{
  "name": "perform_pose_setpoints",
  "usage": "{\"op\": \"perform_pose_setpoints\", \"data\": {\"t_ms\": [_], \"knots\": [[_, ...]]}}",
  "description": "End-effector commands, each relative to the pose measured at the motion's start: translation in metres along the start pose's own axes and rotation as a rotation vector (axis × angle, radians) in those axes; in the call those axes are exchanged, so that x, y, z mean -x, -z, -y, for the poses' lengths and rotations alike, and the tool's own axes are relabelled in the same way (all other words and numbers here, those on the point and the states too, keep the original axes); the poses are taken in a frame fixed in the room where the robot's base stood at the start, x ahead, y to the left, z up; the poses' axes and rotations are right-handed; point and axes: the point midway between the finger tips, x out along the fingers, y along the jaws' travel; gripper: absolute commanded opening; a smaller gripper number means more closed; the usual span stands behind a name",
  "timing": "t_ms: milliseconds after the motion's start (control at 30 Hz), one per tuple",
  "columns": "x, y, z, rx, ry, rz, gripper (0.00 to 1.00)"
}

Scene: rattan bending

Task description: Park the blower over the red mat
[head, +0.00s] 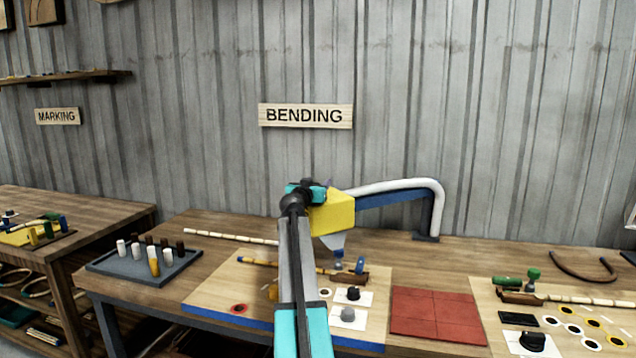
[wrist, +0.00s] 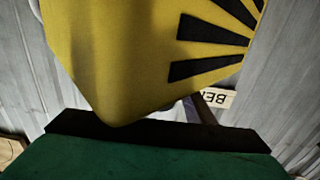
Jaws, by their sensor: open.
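The blower (head: 332,214) is a yellow body with a pale cone nozzle (head: 334,242) pointing down. It hangs from a blue swing arm with a white hose, above the pale work board, to the left of the red mat. The red mat (head: 438,315) lies flat and bare on the bench. My gripper (head: 312,191) is open at the upper left side of the blower; whether it touches is unclear. In the wrist view the yellow blower (wrist: 140,60), with black stripes, fills the upper middle, close above a dark edge and a green surface.
A rattan pole (head: 285,266) and small blocks lie on the work board (head: 215,290) under the blower. A peg tray (head: 110,262) stands at left. A post (head: 426,222) carries the swing arm behind the mat. A second board (head: 485,320) with parts is at right.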

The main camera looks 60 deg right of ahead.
Motion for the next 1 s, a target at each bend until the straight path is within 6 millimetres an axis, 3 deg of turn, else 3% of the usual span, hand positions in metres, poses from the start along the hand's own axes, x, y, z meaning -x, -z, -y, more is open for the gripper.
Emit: {"op": "perform_pose_setpoints", "data": {"t_ms": [433, 467, 733, 800, 833, 1000], "knots": [[-0.006, 0.0, 0.001, 0.0, 0.001, 0.0, 0.49], [-0.006, 0.0, 0.001, 0.0, 0.001, 0.0, 0.48], [-0.005, 0.0, 0.002, 0.0, 0.002, 0.0, 0.02], [-0.005, 0.0, 0.002, 0.0, 0.002, 0.0, 0.0], [-0.015, 0.0, 0.001, 0.0, 0.003, 0.0, 0.0], [-0.007, 0.0, -0.001, 0.0, 0.001, 0.0, 0.0]]}}
